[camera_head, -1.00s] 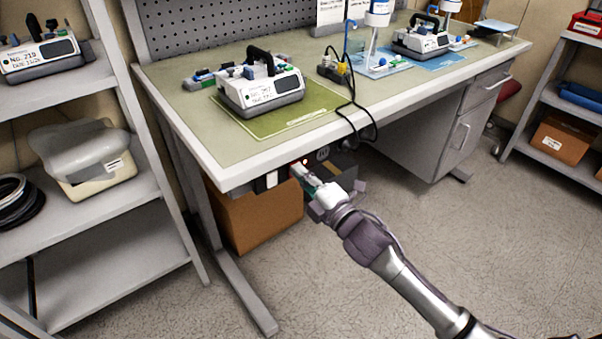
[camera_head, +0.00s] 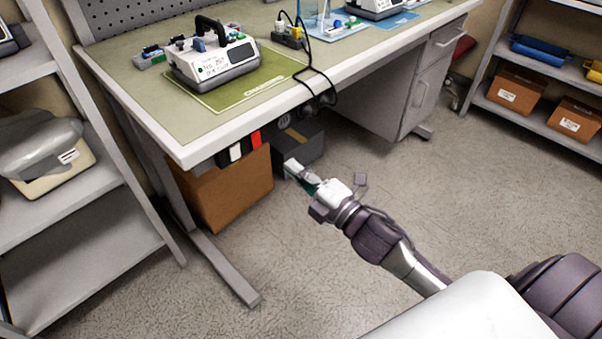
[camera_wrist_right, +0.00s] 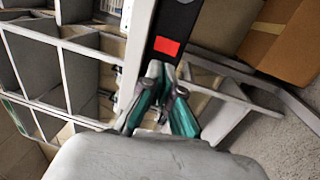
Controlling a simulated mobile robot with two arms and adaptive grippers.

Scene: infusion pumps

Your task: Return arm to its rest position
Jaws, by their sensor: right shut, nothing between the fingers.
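My right gripper (camera_head: 297,172) is in front of the workbench, just below its front edge and clear of it. It is shut with nothing between its fingers. In the right wrist view its fingers (camera_wrist_right: 161,75) are closed together, with a red switch (camera_wrist_right: 167,46) on a dark strip beyond them. In the head view the red switch (camera_head: 256,139) and a white one (camera_head: 235,151) sit under the bench edge, left of the gripper. My left gripper is not in view.
The workbench (camera_head: 226,127) carries an infusion pump (camera_head: 215,62) on a green mat (camera_head: 262,96) and hanging black cables. A cardboard box (camera_head: 222,187) and a dark box (camera_head: 303,143) stand underneath. Shelves (camera_head: 90,243) flank it. Floor around the arm is clear.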

